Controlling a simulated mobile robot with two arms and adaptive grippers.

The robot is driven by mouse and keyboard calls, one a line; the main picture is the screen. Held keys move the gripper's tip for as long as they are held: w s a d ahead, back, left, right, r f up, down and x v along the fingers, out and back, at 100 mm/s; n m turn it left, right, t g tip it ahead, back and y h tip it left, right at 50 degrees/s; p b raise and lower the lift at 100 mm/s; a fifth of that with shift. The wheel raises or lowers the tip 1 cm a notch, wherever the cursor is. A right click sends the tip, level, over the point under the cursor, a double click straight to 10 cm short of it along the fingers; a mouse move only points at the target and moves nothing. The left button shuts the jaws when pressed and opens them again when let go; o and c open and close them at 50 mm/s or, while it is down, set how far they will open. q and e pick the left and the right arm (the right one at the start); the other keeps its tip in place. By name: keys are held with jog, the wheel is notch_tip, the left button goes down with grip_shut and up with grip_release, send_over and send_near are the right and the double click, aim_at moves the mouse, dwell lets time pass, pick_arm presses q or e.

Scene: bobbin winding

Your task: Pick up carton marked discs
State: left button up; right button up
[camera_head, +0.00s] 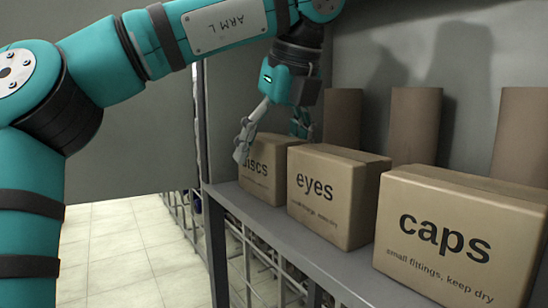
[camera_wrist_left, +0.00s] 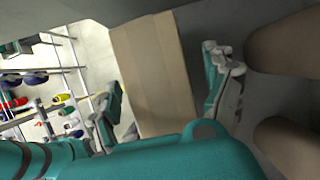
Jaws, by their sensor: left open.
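The carton marked discs (camera_head: 258,178) is a brown box at the far left end of a row on a grey shelf. Its first letter is covered by a finger of my left gripper (camera_head: 270,142). That gripper is open above the carton, with one finger over its front and the other towards its back. In the left wrist view the carton's taped top (camera_wrist_left: 152,75) lies between the two spread fingers of my left gripper (camera_wrist_left: 163,85). I cannot tell whether either finger touches it. My right gripper is out of view.
The eyes carton (camera_head: 325,197) stands close to the right of the discs carton, then the caps carton (camera_head: 450,240). Brown cylinders (camera_head: 415,123) stand behind the row. The shelf edge (camera_head: 262,232) runs along the front. Coloured items (camera_wrist_left: 62,110) sit on a lower rack.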

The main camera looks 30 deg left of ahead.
pick_arm(q)
jog(key=a+f, duration=0.2)
jog(key=f, duration=0.1)
jog(key=shift+w+a, duration=0.3)
jog(key=shift+w, duration=0.1)
jog(key=shift+s+d, duration=0.1)
jog(key=shift+d, duration=0.3)
jog(key=shift+a, duration=0.2)
jog(key=shift+c, duration=0.5)
jog(key=shift+f, duration=0.1)
jog(key=c, duration=1.2)
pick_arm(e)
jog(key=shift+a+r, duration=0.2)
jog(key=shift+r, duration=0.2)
